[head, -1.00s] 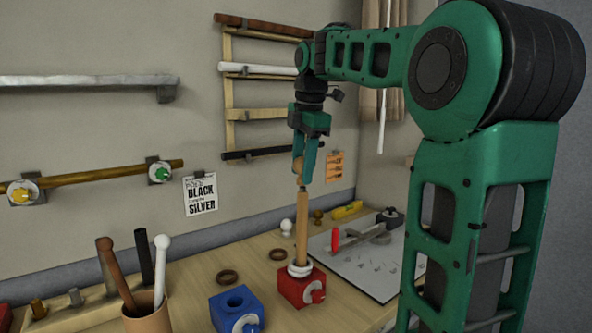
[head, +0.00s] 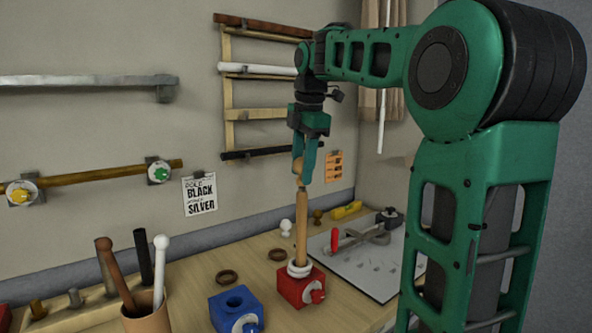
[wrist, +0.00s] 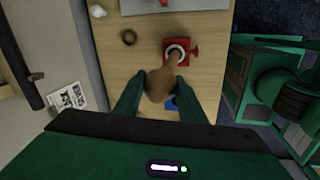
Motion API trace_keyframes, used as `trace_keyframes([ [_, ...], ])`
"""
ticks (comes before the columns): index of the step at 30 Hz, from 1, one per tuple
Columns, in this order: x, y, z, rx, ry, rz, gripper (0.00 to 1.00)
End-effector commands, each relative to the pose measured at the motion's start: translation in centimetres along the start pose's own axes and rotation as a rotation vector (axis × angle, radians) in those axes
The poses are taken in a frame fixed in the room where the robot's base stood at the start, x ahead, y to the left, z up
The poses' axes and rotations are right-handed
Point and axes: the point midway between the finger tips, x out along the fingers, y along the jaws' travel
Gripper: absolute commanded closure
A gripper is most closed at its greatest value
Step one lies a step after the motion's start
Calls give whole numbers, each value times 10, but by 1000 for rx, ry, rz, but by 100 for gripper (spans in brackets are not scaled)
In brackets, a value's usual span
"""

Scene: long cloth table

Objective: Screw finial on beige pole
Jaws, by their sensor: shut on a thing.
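The beige pole (head: 302,228) stands upright in a red clamp block (head: 297,287), with a white ring at its base. My gripper (head: 304,170) is above the pole and is shut on a wooden finial (head: 298,167). The finial sits at the top end of the pole; whether its thread is engaged cannot be told. In the wrist view the finial (wrist: 160,85) is between the two green fingers and hides most of the pole. The red block (wrist: 176,50) shows beyond it.
A blue clamp block (head: 232,309) stands left of the red one. A cup (head: 148,316) holds several poles at the front left. Wooden rings (head: 228,276), a white finial (head: 286,226) and a grey board (head: 378,262) with tools lie around. Poles hang on the wall.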

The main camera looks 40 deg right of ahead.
Motion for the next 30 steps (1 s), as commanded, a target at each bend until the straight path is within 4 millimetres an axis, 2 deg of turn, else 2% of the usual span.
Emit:
trace_keyframes([
  [14, 8, -2, 0, -1, 0, 0, 86],
  [30, 8, -2, -1, -2, 0, 0, 86],
])
